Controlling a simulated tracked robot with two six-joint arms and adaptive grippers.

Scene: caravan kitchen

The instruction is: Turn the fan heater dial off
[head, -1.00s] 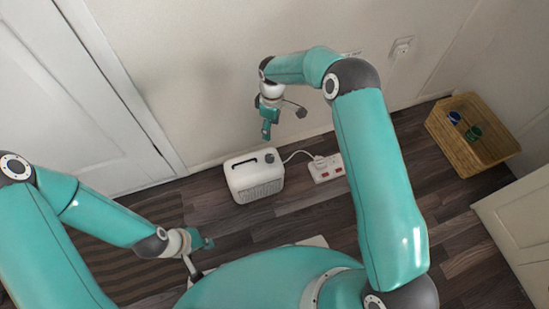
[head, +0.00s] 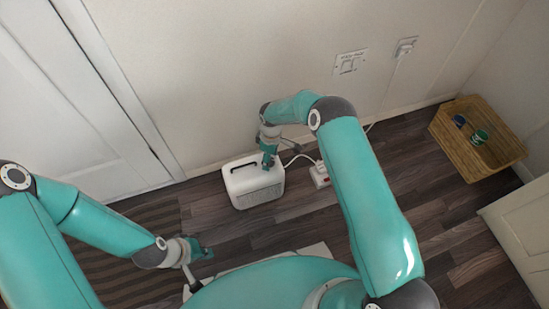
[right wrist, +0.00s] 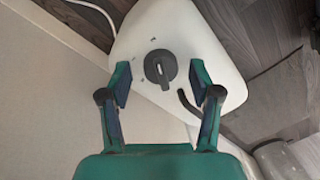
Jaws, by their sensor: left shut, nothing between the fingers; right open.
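The white fan heater (head: 256,186) stands on the floor near the wall in the head view. It also shows in the right wrist view (right wrist: 215,40), with its dark round dial (right wrist: 160,67) on top and a dark handle slot beside it. My right gripper (right wrist: 160,85) is open, its two fingers apart on either side of the dial; I cannot tell how far above the top they are. In the head view my right gripper (head: 268,160) hides the dial. My left gripper (head: 207,251) is shut and empty, low at the left, away from the heater.
A white power strip (head: 318,175) with a cable lies right of the heater, partly behind my right arm. A wicker basket (head: 462,150) with small cans stands at the far right. Wall sockets (head: 349,63) are above. Floor left of the heater is clear.

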